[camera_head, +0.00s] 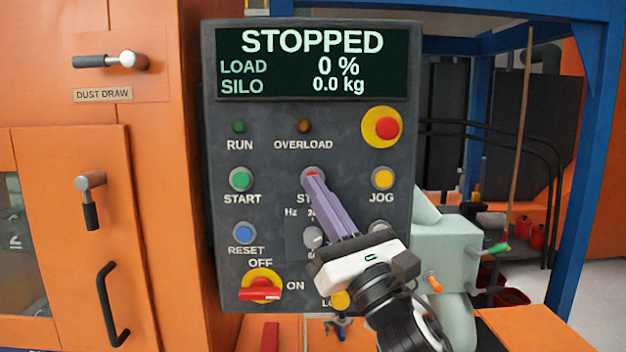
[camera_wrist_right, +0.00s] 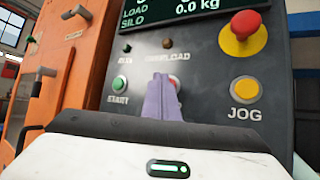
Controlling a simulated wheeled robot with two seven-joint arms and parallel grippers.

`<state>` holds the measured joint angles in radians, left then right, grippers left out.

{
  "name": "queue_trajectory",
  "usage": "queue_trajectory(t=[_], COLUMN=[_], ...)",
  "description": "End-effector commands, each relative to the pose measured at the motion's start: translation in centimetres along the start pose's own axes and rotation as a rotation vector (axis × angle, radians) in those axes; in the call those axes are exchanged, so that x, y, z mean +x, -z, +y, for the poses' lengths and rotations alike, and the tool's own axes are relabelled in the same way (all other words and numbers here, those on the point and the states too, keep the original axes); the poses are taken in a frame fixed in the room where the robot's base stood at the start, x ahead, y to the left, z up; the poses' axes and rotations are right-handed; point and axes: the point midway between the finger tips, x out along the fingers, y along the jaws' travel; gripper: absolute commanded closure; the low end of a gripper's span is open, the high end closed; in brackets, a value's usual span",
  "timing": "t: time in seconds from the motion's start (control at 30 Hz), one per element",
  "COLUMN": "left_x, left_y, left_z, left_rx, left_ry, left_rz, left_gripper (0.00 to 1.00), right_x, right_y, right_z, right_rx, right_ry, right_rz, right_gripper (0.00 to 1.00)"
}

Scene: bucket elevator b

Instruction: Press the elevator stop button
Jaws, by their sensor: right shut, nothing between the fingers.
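The red stop button (camera_head: 313,173) sits in the middle of the grey control panel (camera_head: 270,215), between the green START button (camera_head: 241,179) and the yellow JOG button (camera_head: 383,178). My right gripper (camera_head: 314,182) is shut and empty. Its purple fingertips lie over the lower part of the stop button and cover part of its label; whether they touch it I cannot tell. The panel screen (camera_head: 312,62) reads STOPPED, LOAD 0 %, SILO 0.0 kg. My left gripper is not in view.
A red emergency knob (camera_head: 386,128) on a yellow base is at the panel's upper right. A blue RESET button (camera_head: 244,233) and a red-yellow OFF/ON switch (camera_head: 261,287) are lower left. Orange cabinet doors with handles (camera_head: 110,305) stand at left, a blue frame (camera_head: 585,170) at right.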

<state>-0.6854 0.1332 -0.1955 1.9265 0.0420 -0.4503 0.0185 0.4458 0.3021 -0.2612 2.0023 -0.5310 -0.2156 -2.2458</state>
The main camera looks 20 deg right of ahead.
Motion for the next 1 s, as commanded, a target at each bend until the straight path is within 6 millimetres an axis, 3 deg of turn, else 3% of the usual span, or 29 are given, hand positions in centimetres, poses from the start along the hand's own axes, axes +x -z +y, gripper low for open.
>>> queue_trajectory(t=[0.47,1.0], left_x=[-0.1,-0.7], left_y=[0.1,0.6], left_z=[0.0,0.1], left_rx=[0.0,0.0], left_ry=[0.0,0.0], left_rz=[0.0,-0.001], left_gripper=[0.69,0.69], right_x=[-0.6,-3.8], right_y=[-0.4,-2.8], right_z=[0.5,2.8], right_rx=[0.001,0.001], right_ry=[-0.001,-0.001], right_rz=[0.0,-0.001], right_gripper=[1.0,1.0])
